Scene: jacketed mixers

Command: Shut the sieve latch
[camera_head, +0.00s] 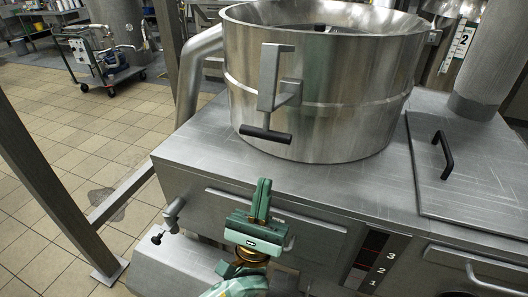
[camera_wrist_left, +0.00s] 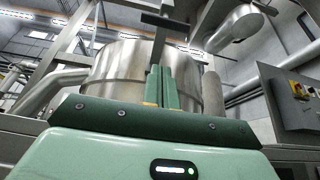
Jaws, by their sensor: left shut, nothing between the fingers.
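The sieve (camera_head: 345,75) is a round, brushed-steel drum with a flared top, standing on a steel machine deck. Its latch (camera_head: 268,80) is on the drum's front left: an upright grey bar on a side bracket, with a black crossbar handle (camera_head: 265,134) at its lower end. I cannot tell whether the latch is seated. My left gripper (camera_head: 262,190), green, is shut and empty, pointing up in front of the deck edge, below the handle and apart from it in the head view. In the left wrist view its fingers (camera_wrist_left: 164,84) are together, with the crossbar (camera_wrist_left: 165,21) above them. My right gripper is out of view.
A black-handled lid (camera_head: 468,160) covers the deck's right side. A small valve (camera_head: 168,222) sticks out at the front left. A steel post (camera_head: 50,185) stands at left. A trolley (camera_head: 100,62) is farther back on the open tiled floor.

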